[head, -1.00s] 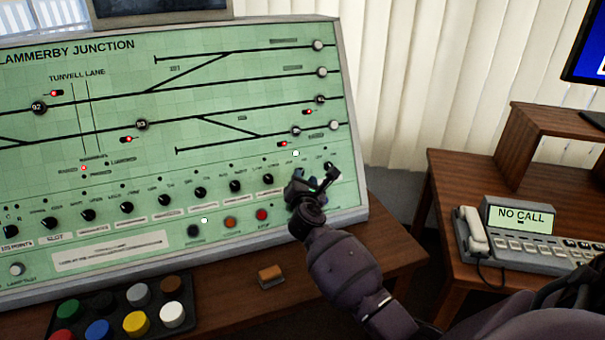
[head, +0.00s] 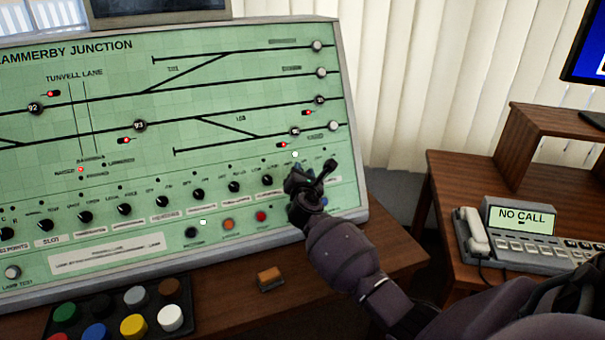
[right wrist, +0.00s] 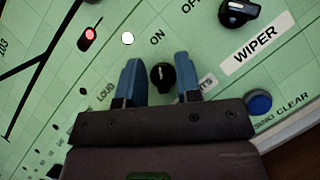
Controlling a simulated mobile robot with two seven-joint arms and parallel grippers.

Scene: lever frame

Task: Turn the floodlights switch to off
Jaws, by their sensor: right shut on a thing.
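The floodlights switch is a small black knob (right wrist: 162,76) on the green panel (head: 105,190), seen between the blue fingers of my right gripper (right wrist: 158,68) in the right wrist view. The fingers are shut on it from both sides. Its white mark points up in that view, towards the word ON. Its name plate is mostly hidden behind the gripper; only the end letters show. A lit white lamp (right wrist: 127,38) sits above the knob. In the head view my right gripper (head: 315,177) is at the panel's right end and hides the knob. My left gripper is not in view.
The wiper knob (right wrist: 237,12) is beside the held one, and a blue button (right wrist: 258,103) is below. More black knobs run left along the panel. A telephone (head: 520,230) stands on the right desk. A small orange-brown block (head: 270,278) lies in front of the panel.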

